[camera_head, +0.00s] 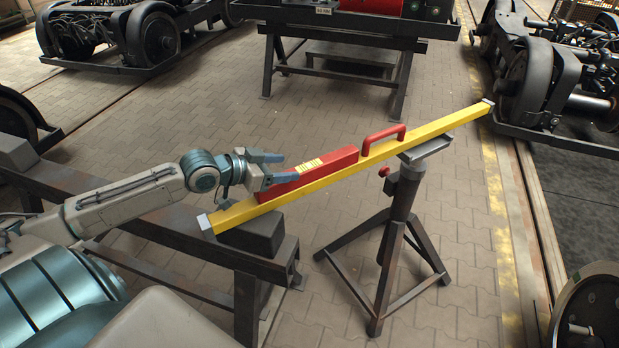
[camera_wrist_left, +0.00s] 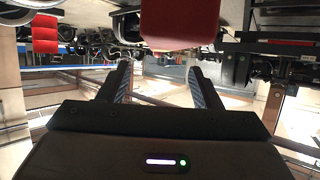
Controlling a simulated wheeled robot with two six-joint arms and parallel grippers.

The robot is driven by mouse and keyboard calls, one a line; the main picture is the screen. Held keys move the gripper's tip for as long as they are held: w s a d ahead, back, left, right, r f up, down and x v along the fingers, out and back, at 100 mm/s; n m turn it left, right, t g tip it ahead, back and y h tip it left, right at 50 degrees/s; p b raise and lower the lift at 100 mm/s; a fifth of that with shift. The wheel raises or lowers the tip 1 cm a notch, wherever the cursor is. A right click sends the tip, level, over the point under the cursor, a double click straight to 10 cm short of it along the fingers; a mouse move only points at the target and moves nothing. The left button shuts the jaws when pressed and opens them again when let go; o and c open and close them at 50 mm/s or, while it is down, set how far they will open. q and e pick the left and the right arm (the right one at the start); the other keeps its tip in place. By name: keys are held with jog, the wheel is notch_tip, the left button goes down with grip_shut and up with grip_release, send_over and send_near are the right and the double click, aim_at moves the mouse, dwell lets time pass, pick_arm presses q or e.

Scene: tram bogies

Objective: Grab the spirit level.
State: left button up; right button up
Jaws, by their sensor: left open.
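The spirit level is a long yellow bar (camera_head: 435,127) with pale end caps, a red block (camera_head: 330,168) along one side and a red loop handle (camera_head: 384,136). It lies slanted across the head view, its near left end over a dark block and its far right part on a stand. My left gripper (camera_head: 284,167) is open beside the left end of the red block, with nothing visibly held. Whether the fingers touch the block is unclear. In the left wrist view the fingers (camera_wrist_left: 158,70) are apart, and a red block-like shape (camera_wrist_left: 180,24) shows above them. My right gripper is not in view.
A dark tripod stand (camera_head: 394,225) supports the level's right part. The dark block (camera_head: 252,236) sits on a low steel trestle (camera_head: 190,232) under my left arm. Bogies (camera_head: 150,38) and a steel table (camera_head: 340,62) stand behind. Paved floor between them is free.

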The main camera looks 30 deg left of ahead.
aim_at(308, 166)
pick_arm(q)
jog(key=shift+w+d+f, duration=0.2)
jog(key=shift+w+d, duration=0.2)
jog(key=shift+w, duration=0.05)
jog(key=shift+a+x, duration=0.2)
jog(key=shift+x, duration=0.95)
jog(key=shift+p+x, duration=0.3)
jog(key=shift+x, duration=1.2)
jog(key=shift+a, duration=0.1)
jog(key=shift+c, duration=0.5)
grip_shut()
